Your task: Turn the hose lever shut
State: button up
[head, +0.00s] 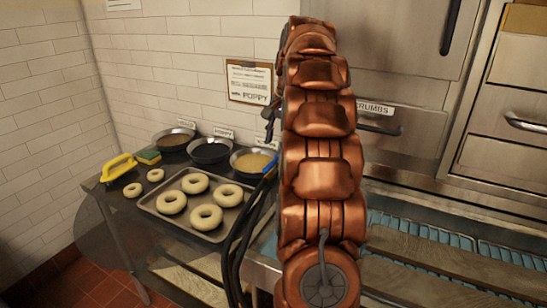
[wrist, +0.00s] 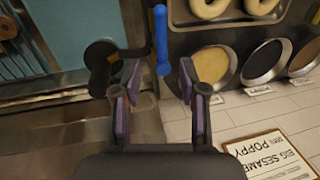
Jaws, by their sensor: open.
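The lever with a blue grip (wrist: 161,40) is in the upper middle of the wrist view. A dark bar joins it to a black round fitting (wrist: 103,55) on its left. In the head view a blue piece (head: 270,166) shows just left of my arm, beside the right-hand pan. My gripper (wrist: 158,82) is open and empty. The near end of the blue grip appears between its fingertips in the picture; I cannot tell the depth gap or any contact. In the head view my copper arm hides most of the gripper and the fitting.
A tray of bagels (head: 157,207) lies on the table with several pans; one holds pale seeds (wrist: 211,66). A yellow-handled brush (head: 119,168) is at the left. A clipboard (head: 249,82) hangs on the tiled wall. Steel drawers and slatted boards (head: 430,262) are at right.

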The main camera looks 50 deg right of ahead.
aim_at(271, 163)
jog(key=shift+w+a+f+p, duration=0.2)
jog(key=shift+w+f, duration=0.1)
jog(key=shift+f, duration=0.85)
jog(key=shift+w+a+f+p, duration=0.15)
jog(key=shift+w+f+p, duration=0.15)
jog(key=shift+f, duration=0.9)
jog(key=shift+w+a+f+p, duration=0.15)
jog(key=shift+w+f, duration=0.15)
jog(key=shift+f, duration=0.85)
jog(key=shift+c, duration=0.3)
grip_shut()
